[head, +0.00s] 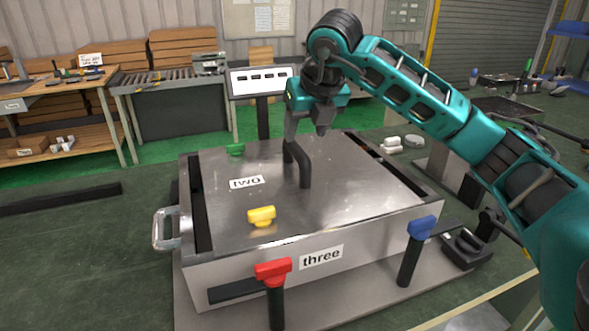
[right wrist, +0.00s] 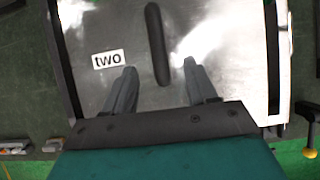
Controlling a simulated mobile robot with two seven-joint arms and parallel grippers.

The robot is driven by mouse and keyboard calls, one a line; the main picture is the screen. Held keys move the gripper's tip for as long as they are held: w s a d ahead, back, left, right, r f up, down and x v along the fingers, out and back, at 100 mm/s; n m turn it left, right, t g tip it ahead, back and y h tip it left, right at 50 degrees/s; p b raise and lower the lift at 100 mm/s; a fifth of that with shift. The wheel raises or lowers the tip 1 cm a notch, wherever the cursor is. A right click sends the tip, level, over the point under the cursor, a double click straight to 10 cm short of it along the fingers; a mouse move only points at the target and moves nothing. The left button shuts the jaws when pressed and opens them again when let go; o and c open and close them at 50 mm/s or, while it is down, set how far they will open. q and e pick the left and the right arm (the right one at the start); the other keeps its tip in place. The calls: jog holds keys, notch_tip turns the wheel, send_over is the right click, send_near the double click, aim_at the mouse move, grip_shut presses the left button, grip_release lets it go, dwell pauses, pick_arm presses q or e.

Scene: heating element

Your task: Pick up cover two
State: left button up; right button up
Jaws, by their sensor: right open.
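Cover two (head: 341,188) is a flat metal lid with a "two" label (head: 246,182). It lies on top of a large metal box (head: 230,274) whose front is labelled "three". A black bar handle (head: 304,165) stands on the cover right of the label. My right gripper (head: 307,136) is just above the handle, pointing down. In the right wrist view my right gripper (right wrist: 161,84) is open, its fingers on either side of the line of the handle (right wrist: 157,44). Contact cannot be told. My left gripper is not in view.
A yellow knob (head: 261,215) sits on the cover's front part and a green one (head: 235,149) at its back left. Red (head: 273,270) and blue (head: 421,227) clamps stand at the box's front. A metal side handle (head: 161,229) sticks out left.

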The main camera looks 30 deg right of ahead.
aim_at(296, 146)
jog(key=x, duration=0.9)
jog(key=shift+w+r+p, duration=0.2)
jog(key=shift+w+p, duration=0.05)
jog(key=shift+p, duration=0.1)
jog(key=shift+c, duration=0.4)
grip_shut()
dwell(0.4)
jog(key=shift+w+r, duration=0.1)
jog(key=shift+r, duration=0.1)
